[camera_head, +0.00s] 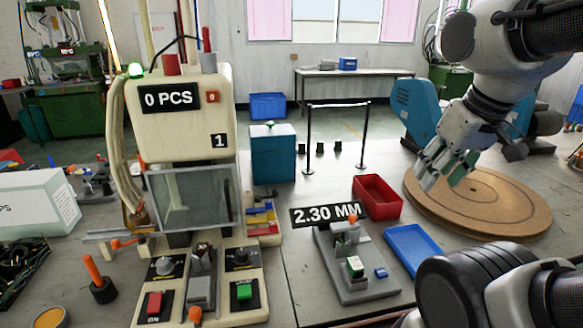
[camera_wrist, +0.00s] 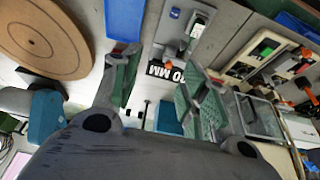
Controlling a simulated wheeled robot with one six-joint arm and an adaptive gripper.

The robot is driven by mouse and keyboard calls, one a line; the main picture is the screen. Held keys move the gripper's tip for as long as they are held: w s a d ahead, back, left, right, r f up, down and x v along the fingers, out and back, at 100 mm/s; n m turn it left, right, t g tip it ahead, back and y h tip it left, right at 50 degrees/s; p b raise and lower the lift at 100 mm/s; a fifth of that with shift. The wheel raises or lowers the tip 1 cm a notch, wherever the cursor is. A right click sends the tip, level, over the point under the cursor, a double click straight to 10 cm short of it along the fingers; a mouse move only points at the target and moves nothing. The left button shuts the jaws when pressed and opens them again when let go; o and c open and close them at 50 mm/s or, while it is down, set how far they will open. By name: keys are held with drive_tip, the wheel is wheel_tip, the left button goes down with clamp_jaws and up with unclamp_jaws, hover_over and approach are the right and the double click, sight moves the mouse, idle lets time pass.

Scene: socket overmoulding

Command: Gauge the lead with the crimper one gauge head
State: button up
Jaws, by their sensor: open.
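Crimper one (camera_head: 185,120) is the cream machine marked 1, with a "0 PCS" display and a lit green lamp. My gripper (camera_head: 450,168) is open and empty, raised above the round wooden board (camera_head: 500,203), to the right of the gauge head. Its green-padded fingers stand apart in the wrist view (camera_wrist: 160,85). I cannot make out the lead clearly.
A red bin (camera_head: 377,197) and a blue tray (camera_head: 412,250) lie between the gauge head and the wooden board. A blue box (camera_head: 272,153) and black posts stand behind. Green and red buttons sit on the crimper's front. Bare table shows around the gauge fixture.

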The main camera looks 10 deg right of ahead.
drive_tip(key=w+a+f+g, duration=0.2)
drive_tip(key=w+f+g, duration=0.1)
drive_tip(key=w+f, duration=0.15)
drive_tip(key=n+g, duration=0.2)
drive_tip(key=n, duration=0.1)
hover_over(353, 214)
drive_tip(key=f, duration=1.2)
drive_tip(key=shift+s, duration=0.4)
drive_tip(key=shift+w+f+t, duration=0.1)
drive_tip(key=shift+w+t, duration=0.15)
drive_tip(key=shift+t, duration=0.15)
wheel_tip(353, 214, down, 7)
drive_tip(key=shift+f, duration=0.15)
drive_tip(key=shift+c, duration=0.4)
clamp_jaws()
